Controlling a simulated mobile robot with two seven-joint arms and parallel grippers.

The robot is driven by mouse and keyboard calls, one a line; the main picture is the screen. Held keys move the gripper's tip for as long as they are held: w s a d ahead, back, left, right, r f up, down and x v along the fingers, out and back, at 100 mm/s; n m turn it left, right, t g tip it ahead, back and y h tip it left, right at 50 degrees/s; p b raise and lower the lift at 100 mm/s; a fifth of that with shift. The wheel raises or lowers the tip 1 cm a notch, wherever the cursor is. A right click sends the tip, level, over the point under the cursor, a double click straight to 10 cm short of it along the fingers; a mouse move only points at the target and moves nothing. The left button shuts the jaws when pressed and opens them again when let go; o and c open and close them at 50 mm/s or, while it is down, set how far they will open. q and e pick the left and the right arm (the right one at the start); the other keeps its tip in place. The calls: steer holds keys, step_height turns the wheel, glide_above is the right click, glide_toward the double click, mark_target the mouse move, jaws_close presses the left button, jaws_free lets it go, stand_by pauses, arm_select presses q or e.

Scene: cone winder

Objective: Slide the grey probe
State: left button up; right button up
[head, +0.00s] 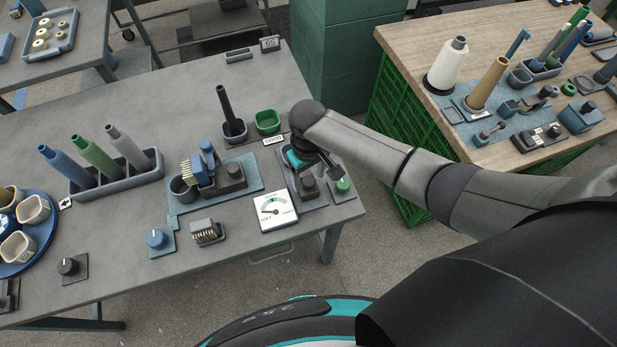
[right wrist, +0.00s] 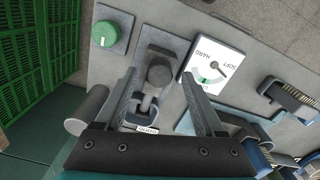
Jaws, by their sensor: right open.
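The grey probe (right wrist: 160,72) is a dark grey, round-topped piece on a narrow grey base, and it also shows in the head view (head: 308,187). A small grey fork-shaped part (right wrist: 147,105) lies in line with it. My right gripper (right wrist: 158,76) is open in the right wrist view, with one finger on each side of the probe and fork. I cannot tell whether either finger touches the probe. In the head view my right gripper (head: 318,170) is over the base, partly hidden by its own wrist. My left gripper is not in view.
A white soft-hard dial (head: 275,210) lies beside the base, its needle toward the soft side. A green knob (head: 343,186) stands close on the other side, near the table's right edge. A green cup (head: 267,121) and blue brush device (head: 207,170) are nearby.

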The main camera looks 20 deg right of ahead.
steer(key=shift+f, duration=0.35)
steer(key=shift+c, duration=0.3)
jaws_close()
stand_by(1.0)
